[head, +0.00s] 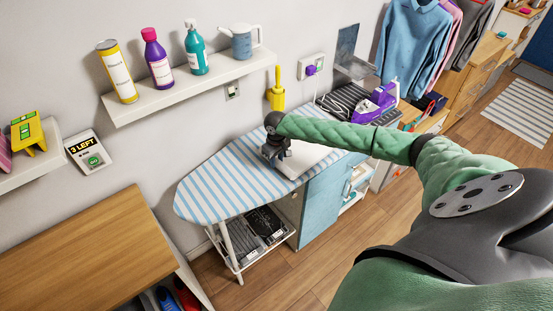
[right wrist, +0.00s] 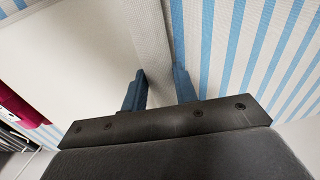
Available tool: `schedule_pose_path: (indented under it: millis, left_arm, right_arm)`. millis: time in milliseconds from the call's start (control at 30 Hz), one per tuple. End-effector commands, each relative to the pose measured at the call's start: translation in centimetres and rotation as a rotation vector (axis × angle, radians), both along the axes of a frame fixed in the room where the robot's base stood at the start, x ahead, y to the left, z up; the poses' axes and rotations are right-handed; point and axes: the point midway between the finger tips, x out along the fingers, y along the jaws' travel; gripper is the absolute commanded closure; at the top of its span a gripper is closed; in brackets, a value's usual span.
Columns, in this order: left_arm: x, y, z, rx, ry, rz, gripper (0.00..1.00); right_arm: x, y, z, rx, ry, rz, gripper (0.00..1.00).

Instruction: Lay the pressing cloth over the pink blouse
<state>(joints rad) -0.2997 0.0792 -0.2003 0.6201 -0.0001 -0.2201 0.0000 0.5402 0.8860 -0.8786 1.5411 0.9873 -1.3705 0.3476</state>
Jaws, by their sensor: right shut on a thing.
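The off-white pressing cloth (head: 308,157) lies on the blue-and-white striped ironing board (head: 215,187). My right gripper (head: 275,157) is over the board at the cloth's left edge, pointing down. In the right wrist view its blue fingers (right wrist: 160,90) stand on both sides of a pale raised strip of the cloth (right wrist: 150,40) and are shut on it. No pink blouse shows clearly on the board; whether one lies under the cloth is hidden. A pink garment (head: 458,25) hangs behind a blue shirt at the upper right. My left gripper is not in view.
A purple iron (head: 376,102) stands beyond the board's right end. A wall shelf (head: 190,87) holds bottles and a jug above. A wooden-topped unit (head: 85,250) is at the lower left. A rack (head: 250,243) is under the board.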

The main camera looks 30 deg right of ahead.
Motion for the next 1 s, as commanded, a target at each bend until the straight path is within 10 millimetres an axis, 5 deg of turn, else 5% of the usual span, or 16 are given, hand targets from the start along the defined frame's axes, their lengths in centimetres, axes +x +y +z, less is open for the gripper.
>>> schedule_pose_path:
  millis: [33,67,200,567,867,1000]
  left_arm:
    - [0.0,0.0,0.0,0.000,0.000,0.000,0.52]
    - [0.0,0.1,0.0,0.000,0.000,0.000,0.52]
    - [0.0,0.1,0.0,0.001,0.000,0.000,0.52]
    - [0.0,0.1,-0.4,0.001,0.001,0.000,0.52]
    - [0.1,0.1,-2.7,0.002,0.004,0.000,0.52]
    - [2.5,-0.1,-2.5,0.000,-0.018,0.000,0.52]
  right_arm:
    - [0.0,0.0,0.0,0.000,0.000,0.000,0.94]
    - [0.0,0.0,0.0,0.000,0.000,0.000,0.69]
    - [0.0,0.0,0.0,0.000,0.000,0.000,0.46]
    - [0.0,0.0,0.4,0.000,0.000,0.000,0.46]
    - [0.1,0.0,4.5,0.000,-0.002,0.001,0.46]
    - [0.1,0.0,6.3,-0.001,-0.002,0.000,0.46]
